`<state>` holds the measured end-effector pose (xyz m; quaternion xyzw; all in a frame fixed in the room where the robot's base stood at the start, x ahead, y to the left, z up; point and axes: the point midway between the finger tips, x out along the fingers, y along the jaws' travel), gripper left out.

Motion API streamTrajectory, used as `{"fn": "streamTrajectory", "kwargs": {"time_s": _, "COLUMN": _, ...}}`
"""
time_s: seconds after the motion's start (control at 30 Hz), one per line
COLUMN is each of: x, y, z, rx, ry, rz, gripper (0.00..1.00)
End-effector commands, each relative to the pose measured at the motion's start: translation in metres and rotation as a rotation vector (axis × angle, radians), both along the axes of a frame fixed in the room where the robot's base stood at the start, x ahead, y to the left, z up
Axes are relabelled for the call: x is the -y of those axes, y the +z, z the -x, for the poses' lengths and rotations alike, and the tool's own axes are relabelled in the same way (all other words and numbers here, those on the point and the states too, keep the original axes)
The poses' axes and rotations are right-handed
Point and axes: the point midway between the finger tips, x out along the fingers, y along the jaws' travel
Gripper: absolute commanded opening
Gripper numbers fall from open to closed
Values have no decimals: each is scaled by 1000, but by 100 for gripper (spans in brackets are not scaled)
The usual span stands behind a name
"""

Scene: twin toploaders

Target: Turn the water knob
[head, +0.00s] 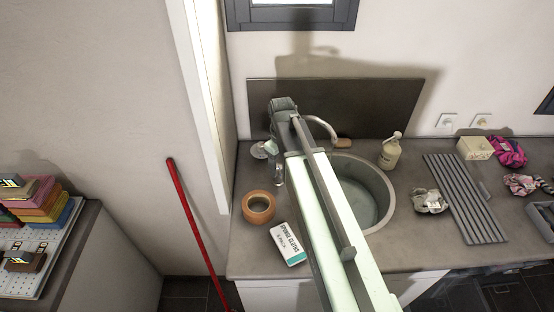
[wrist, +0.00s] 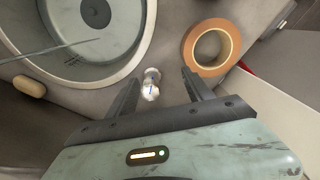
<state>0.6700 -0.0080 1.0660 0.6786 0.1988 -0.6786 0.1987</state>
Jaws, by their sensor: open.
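The water knob (wrist: 151,83) is a small shiny metal piece on the grey counter beside the sink, seen in the wrist view. It lies between the fingers of my gripper (wrist: 160,79), nearer the left finger. The gripper is open and holds nothing; I cannot tell how far above the knob it is. In the head view my gripper (head: 276,165) hangs over the counter left of the round sink (head: 385,185), and it and the arm hide most of the knob's area.
A roll of brown tape (head: 258,207) sits close to the gripper, with a white box (head: 288,244) in front. A soap bottle (head: 390,151) stands right of the sink, near a crumpled cloth (head: 430,201) and grey drying rack (head: 465,198). A dark backsplash (head: 370,101) rises behind.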

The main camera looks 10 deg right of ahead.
Motion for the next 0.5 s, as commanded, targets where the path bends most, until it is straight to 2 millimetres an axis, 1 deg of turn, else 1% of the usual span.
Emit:
{"fn": "streamTrajectory", "kwargs": {"time_s": 0.03, "x": 1, "y": 14, "z": -27, "rx": 0, "ry": 99, "rz": 0, "gripper": 60}}
{"fn": "streamTrajectory", "kwargs": {"time_s": 0.1, "x": 2, "y": 19, "z": -45, "rx": 0, "ry": 222, "rz": 0, "gripper": 60}}
{"fn": "streamTrajectory", "kwargs": {"time_s": 0.13, "x": 2, "y": 21, "z": -50, "rx": 0, "ry": 263, "rz": 0, "gripper": 60}}
{"fn": "streamTrajectory", "kwargs": {"time_s": 0.23, "x": 3, "y": 22, "z": -58, "rx": 0, "ry": 341, "rz": 0, "gripper": 60}}
{"fn": "streamTrajectory", "kwargs": {"time_s": 0.37, "x": 3, "y": 19, "z": -56, "rx": 0, "ry": 354, "rz": 0, "gripper": 60}}
{"fn": "streamTrajectory", "kwargs": {"time_s": 0.5, "x": 2, "y": 8, "z": -56, "rx": 0, "ry": 353, "rz": 0, "gripper": 60}}
